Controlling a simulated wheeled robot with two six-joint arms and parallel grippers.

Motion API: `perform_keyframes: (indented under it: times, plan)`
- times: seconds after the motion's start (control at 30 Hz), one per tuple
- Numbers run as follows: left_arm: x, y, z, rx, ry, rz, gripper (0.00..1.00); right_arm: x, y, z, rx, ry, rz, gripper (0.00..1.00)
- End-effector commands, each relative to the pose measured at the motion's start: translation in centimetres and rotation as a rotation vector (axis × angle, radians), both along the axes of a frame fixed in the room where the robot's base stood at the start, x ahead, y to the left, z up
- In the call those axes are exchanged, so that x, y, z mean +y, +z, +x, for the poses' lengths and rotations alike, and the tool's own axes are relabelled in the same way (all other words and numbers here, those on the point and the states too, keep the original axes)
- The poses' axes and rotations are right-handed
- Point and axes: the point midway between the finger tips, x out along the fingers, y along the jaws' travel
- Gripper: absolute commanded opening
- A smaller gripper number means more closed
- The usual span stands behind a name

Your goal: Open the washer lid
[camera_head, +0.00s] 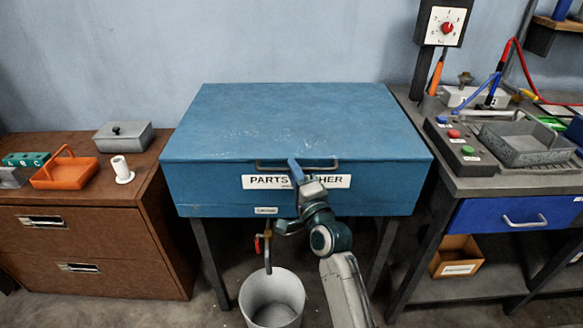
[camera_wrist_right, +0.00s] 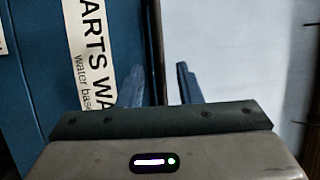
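The blue parts washer (camera_head: 230,198) stands on legs in the middle of the head view, with a white label (camera_head: 258,182) on its front. Its flat lid (camera_head: 300,118) is down. A grey bar handle (camera_head: 268,167) runs along the lid's front edge. My right gripper (camera_head: 295,170) is in front of the washer at the handle's middle and partly covers the label. My left gripper is not in view.
A grey bucket (camera_head: 272,300) stands on the floor under a drain pipe (camera_head: 267,250). A brown cabinet (camera_head: 95,215) with an orange tray (camera_head: 65,172) is on the left. A workbench (camera_head: 480,186) with a grey tray (camera_head: 525,148) is on the right. Open air is above the lid.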

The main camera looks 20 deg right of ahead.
Motion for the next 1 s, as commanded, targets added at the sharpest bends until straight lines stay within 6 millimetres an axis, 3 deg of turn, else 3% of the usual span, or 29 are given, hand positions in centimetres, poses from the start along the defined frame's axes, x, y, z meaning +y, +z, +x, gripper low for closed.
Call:
perform_keyframes:
  times: [0.13, 0.47, 0.63, 1.0]
  plan:
    - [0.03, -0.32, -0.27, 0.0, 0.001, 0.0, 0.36, 0.15, 0.25, 1.26, 0.0, 0.0, 0.0, 0.32]
    - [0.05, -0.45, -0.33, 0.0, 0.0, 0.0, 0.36, 0.18, 0.24, 1.54, 0.0, 0.0, 0.0, 0.32]
    - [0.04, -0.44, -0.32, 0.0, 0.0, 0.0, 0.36, 0.18, 0.23, 1.53, 0.0, 0.0, 0.0, 0.0]
    - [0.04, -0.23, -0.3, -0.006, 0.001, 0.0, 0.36, 0.17, 0.53, 1.55, 0.001, 0.0, 0.0, 0.0]
